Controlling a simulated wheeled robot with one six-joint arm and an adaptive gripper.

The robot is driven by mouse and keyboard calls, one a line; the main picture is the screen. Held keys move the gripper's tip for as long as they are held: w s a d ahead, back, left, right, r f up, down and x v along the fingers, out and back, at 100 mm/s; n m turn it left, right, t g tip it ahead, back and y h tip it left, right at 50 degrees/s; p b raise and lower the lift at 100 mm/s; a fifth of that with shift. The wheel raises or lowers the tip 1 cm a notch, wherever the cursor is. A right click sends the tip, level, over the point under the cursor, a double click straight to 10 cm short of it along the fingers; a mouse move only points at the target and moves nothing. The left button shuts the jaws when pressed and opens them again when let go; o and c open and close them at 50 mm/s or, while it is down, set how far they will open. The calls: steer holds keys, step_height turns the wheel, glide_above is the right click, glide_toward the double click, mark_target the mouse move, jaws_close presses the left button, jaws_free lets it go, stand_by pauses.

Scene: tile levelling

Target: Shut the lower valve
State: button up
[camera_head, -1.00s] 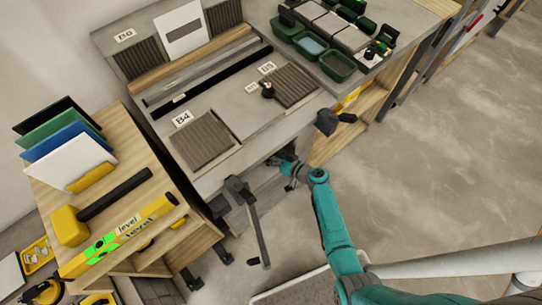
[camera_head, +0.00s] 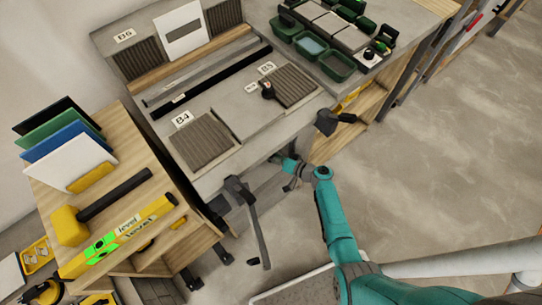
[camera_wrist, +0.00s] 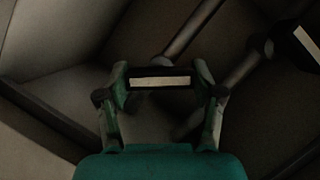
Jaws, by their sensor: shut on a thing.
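In the wrist view, my gripper (camera_wrist: 158,84) is shut on a dark valve handle (camera_wrist: 160,73) with a pale strip facing the camera. The handle lies level across the picture between the fingers. A second dark piece with a pale strip (camera_wrist: 308,46) shows at the right edge, apart from my gripper, perhaps another valve handle. I cannot tell from the picture which one is lower. In the head view, my gripper (camera_head: 280,160) reaches under the front edge of the workbench (camera_head: 222,172), and the valves are hidden there.
Two pipes (camera_wrist: 190,30) run slantwise behind the handle in the dim space. A dark clamp with a long lever (camera_head: 258,235) hangs at the bench front, left of my arm. Another dark clamp (camera_head: 328,122) sits to the right. Open floor (camera_head: 430,150) lies right.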

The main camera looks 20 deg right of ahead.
steer(key=o, duration=0.9)
steer(key=shift+c, duration=0.2)
steer(key=v, duration=1.2)
